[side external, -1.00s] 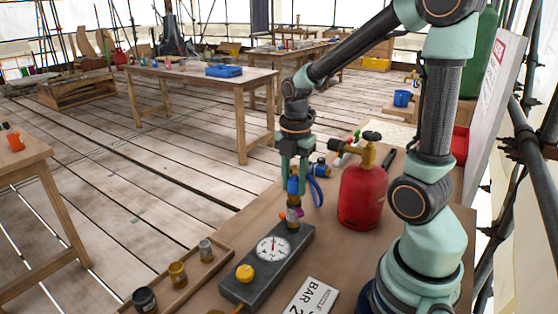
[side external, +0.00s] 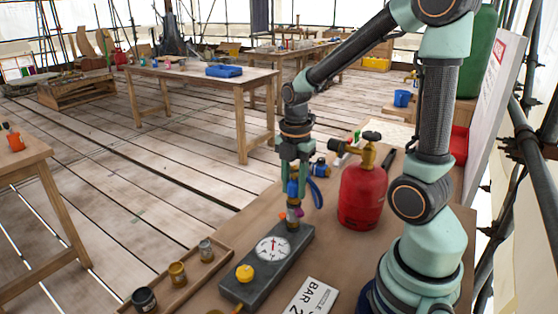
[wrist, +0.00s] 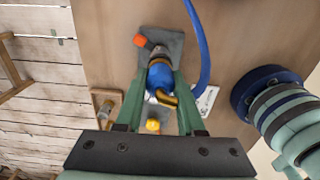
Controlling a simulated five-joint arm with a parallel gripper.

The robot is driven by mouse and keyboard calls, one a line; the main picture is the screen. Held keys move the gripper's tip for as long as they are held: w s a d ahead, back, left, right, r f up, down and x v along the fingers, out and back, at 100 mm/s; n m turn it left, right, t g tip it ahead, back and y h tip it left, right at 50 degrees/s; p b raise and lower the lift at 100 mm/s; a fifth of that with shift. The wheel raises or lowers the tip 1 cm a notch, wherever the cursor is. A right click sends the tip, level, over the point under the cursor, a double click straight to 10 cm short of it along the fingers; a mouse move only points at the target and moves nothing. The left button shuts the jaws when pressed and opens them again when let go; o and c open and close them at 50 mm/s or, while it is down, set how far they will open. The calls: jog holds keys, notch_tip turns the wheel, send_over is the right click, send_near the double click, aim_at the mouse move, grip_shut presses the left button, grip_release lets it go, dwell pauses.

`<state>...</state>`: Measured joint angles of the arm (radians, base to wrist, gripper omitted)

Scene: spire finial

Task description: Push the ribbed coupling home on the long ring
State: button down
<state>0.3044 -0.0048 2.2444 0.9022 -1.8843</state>
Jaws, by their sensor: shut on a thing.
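My gripper (side external: 294,180) is shut on a blue ribbed coupling (wrist: 160,78), with one green finger on each side of it in the wrist view. In the side view the coupling (side external: 293,188) is upright above the far end of a dark grey gauge box (side external: 304,236). A short upright fitting (side external: 293,212) stands on that end, directly under the coupling; I take it for the long ring. The two look in line and close together. The picture is too small to tell how far the coupling sits on it. An orange knob (wrist: 140,40) shows beside the fitting.
A red gas bottle (side external: 362,195) with a brass valve stands close right of my gripper. A blue hose (wrist: 205,45) loops beside it. A wooden tray (side external: 180,280) with small jars lies left of the gauge box. A white label plate (side external: 312,297) lies in front.

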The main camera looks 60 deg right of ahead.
jog(key=shift+f, duration=0.2)
jog(key=shift+c, duration=2.2)
grip_release()
notch_tip(320, 180, up, 12)
jog(key=shift+r, duration=0.1)
jog(key=s+a+m+t, duration=0.1)
jog(key=a+m+t, duration=0.4)
jog(key=m, duration=1.3)
jog(key=a, duration=0.4)
jog(key=shift+s+a+f+t, duration=0.2)
jog(key=shift+s+f+t, duration=0.05)
jog(key=shift+f+t, duration=0.1)
